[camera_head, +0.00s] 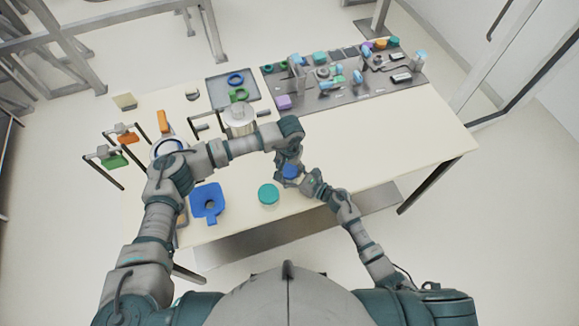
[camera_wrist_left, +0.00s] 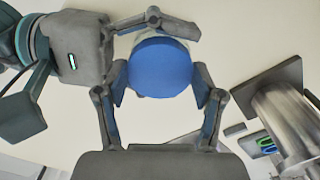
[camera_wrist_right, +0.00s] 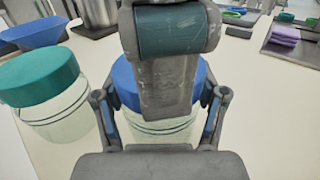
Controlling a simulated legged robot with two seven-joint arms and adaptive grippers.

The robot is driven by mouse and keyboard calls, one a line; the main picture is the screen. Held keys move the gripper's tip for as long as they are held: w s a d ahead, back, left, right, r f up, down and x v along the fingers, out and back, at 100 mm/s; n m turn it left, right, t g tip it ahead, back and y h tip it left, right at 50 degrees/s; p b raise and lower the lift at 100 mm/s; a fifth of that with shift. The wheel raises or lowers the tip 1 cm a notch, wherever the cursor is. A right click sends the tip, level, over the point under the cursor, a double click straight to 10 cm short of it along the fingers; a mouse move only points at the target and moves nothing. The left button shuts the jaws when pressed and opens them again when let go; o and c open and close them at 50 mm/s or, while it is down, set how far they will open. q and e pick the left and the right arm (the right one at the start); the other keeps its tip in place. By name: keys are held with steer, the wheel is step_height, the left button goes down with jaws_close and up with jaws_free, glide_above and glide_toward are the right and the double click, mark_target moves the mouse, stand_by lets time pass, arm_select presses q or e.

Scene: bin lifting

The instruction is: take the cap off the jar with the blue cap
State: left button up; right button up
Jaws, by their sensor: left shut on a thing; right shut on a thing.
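The jar with the blue cap stands near the table's front edge. Its clear glass body (camera_wrist_right: 160,132) shows in the right wrist view, with the blue cap (camera_wrist_right: 124,82) on top. My left gripper (camera_head: 288,163) reaches over from above, its fingers shut on either side of the blue cap, which also shows in the left wrist view (camera_wrist_left: 160,80). My right gripper (camera_head: 304,180) comes from the side and is shut on the jar's body below the cap. My left gripper's finger hides the middle of the cap in the right wrist view.
A jar with a green cap (camera_head: 268,194) stands close to the left. A blue funnel-like part (camera_head: 207,202) lies farther left. A metal canister (camera_head: 239,119), a grey tray (camera_head: 215,92) and a dark mat with several parts (camera_head: 345,98) are behind. The table's right side is clear.

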mark_target(290, 169)
arm_select(q)
steer(key=shift+s+d+f, duration=0.1)
steer(key=shift+s+d, duration=0.1)
arm_select(e)
steer(key=shift+a+f, duration=0.1)
arm_select(q)
steer(key=shift+d+r, duration=0.1)
steer(key=shift+r, duration=0.65)
steer(key=shift+w+r, duration=0.15)
steer(key=shift+r, duration=0.25)
steer(key=shift+a, duration=0.2)
steer(key=shift+r, duration=2.05)
arm_select(e)
steer(key=o, duration=1.5)
steer(key=shift+o, duration=1.2)
arm_select(q)
steer(key=shift+w, duration=0.1)
arm_select(e)
steer(key=shift+w, duration=0.1)
